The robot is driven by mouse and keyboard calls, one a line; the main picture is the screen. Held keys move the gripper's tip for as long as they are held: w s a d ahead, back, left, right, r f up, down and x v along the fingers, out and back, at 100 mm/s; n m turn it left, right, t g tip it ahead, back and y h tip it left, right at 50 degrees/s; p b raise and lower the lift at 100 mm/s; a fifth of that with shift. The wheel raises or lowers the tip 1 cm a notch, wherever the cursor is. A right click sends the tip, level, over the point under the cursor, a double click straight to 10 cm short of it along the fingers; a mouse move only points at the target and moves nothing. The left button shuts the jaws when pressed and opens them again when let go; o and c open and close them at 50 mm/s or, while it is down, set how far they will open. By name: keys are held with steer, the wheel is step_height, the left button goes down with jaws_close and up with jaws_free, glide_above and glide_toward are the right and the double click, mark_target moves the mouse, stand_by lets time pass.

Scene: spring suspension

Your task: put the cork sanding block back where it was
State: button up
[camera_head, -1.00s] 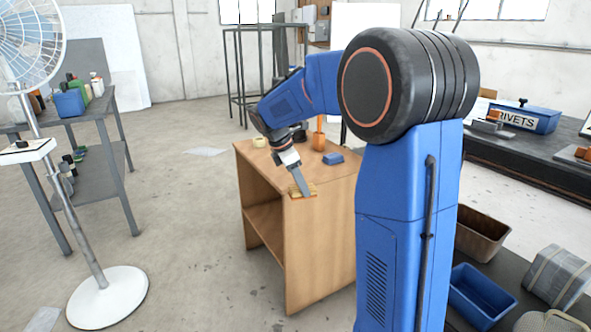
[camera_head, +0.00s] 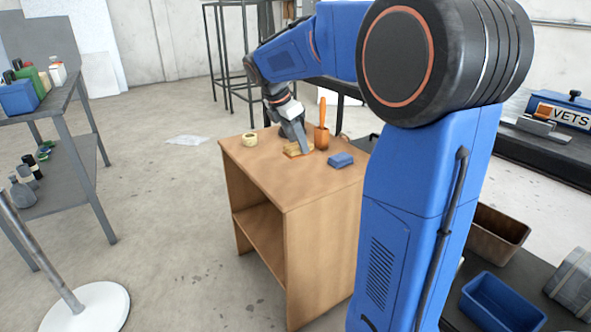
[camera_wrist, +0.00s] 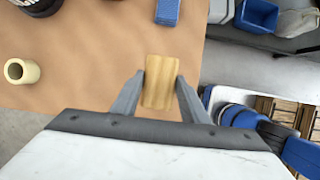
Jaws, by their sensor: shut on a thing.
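The cork sanding block is a small yellow-tan block. It sits between my fingertips in the wrist view (camera_wrist: 160,72) and low over the wooden cabinet top in the head view (camera_head: 292,151). My gripper (camera_head: 303,146) points down and is shut on it, one finger along each side (camera_wrist: 160,88). I cannot tell whether the block touches the wood. The wooden cabinet (camera_head: 265,176) has an open front shelf.
On the cabinet top, a cream tape roll (camera_head: 249,140) lies left of my gripper, an orange-brown cup with an orange handle (camera_head: 321,137) stands right, and a blue block (camera_head: 341,160) lies front right. The top's front is clear. A grey shelf unit (camera_head: 75,130) stands left.

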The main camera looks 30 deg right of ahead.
mark_target(289, 147)
step_height(289, 147, down, 9)
steer(key=shift+r, duration=0.1)
stand_by(0.4)
steer(key=o, duration=1)
steer(key=shift+f, duration=0.2)
steer(key=shift+o, duration=0.2)
steer(key=v, duration=1.1)
steer(key=shift+r, duration=0.35)
steer(key=shift+s+a+r, duration=0.1)
steer(key=shift+a+r, duration=0.1)
steer(key=shift+r, duration=0.1)
